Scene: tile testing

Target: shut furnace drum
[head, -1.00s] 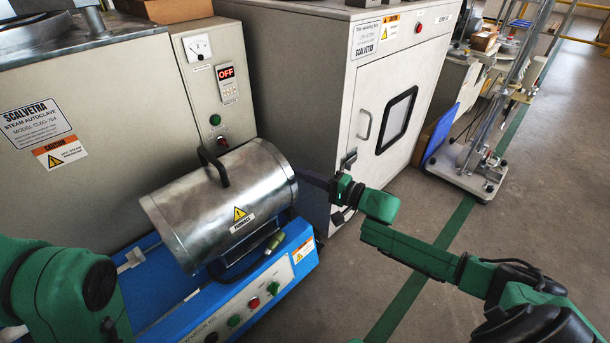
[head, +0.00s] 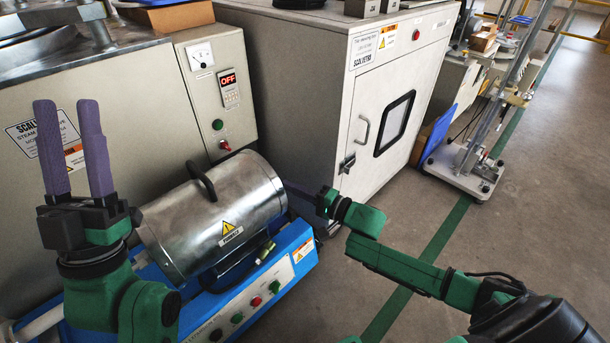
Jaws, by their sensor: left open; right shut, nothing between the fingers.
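The furnace drum (head: 205,225) is a shiny metal cylinder with a black handle (head: 201,182) on top and a yellow warning label. It lies over a blue base (head: 291,262), with a dark gap under its front edge; how far its shell is closed is unclear. My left gripper (head: 67,106) is open and empty, with purple fingers pointing up, left of the drum. My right gripper (head: 301,190) is shut and empty, its fingers pointing left near the drum's right end. Its fingertips are partly hard to see; I cannot tell if they touch the drum.
The steam autoclave (head: 110,75) stands behind the drum, with a control panel (head: 217,90). A grey cabinet (head: 300,90) with a door stands behind to the right. The base's front has several buttons (head: 256,301). The floor (head: 500,260) at right is open.

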